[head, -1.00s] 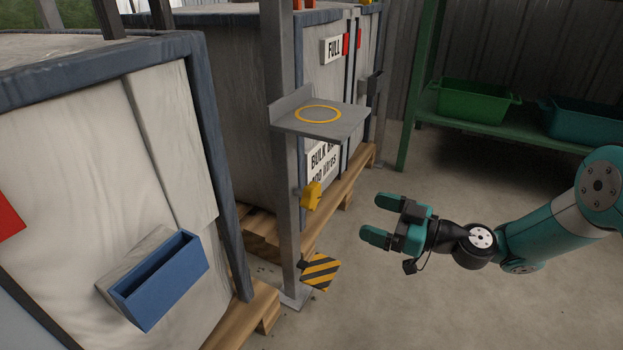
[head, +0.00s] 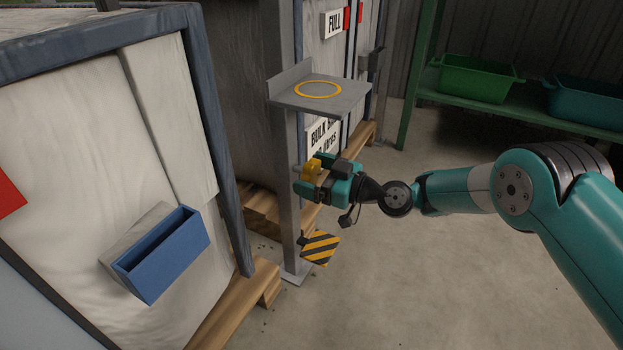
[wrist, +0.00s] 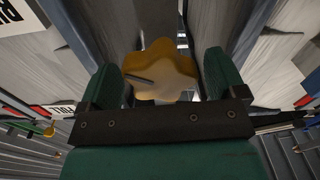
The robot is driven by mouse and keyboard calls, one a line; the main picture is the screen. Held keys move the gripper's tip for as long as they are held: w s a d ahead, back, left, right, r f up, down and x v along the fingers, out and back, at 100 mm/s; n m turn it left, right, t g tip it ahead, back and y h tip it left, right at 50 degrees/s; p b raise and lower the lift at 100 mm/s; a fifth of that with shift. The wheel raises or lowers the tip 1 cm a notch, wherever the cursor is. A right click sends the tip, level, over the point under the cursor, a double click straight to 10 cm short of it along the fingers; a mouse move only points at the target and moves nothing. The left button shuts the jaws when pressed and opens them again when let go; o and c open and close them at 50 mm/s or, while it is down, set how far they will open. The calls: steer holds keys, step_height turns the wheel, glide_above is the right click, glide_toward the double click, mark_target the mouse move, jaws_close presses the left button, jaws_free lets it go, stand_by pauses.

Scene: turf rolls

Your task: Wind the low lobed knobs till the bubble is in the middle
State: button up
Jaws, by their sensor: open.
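A yellow lobed knob (head: 312,168) sits on the grey upright post, below the small grey shelf (head: 330,101) with a yellow ring on it. My gripper (head: 310,178) is at the knob, with its fingers on either side of it. In the wrist view the star-shaped knob (wrist: 160,70) lies between the two green fingers of my gripper (wrist: 165,85). The fingers are open, with a gap seen at the right side of the knob. No bubble shows in either view, and no second knob can be made out.
A black-and-yellow striped plate (head: 320,247) juts from the post below my gripper. A blue open box (head: 160,268) hangs on the pale bulk bag (head: 85,170) at left. Green (head: 475,78) and teal bins (head: 585,102) stand on a rack at right. The floor between is clear.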

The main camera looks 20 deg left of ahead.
steer(key=shift+a, duration=0.25)
steer(key=c, duration=0.9)
steer(key=shift+c, duration=0.2)
steer(key=m+p, duration=0.1)
steer(key=m, duration=0.4)
steer(key=shift+m+p, duration=0.35)
steer(key=shift+m, duration=0.05)
steer(key=m+p, duration=0.1)
steer(key=m, duration=0.4)
steer(key=shift+w+f+m, duration=0.1)
steer(key=shift+m, duration=0.2)
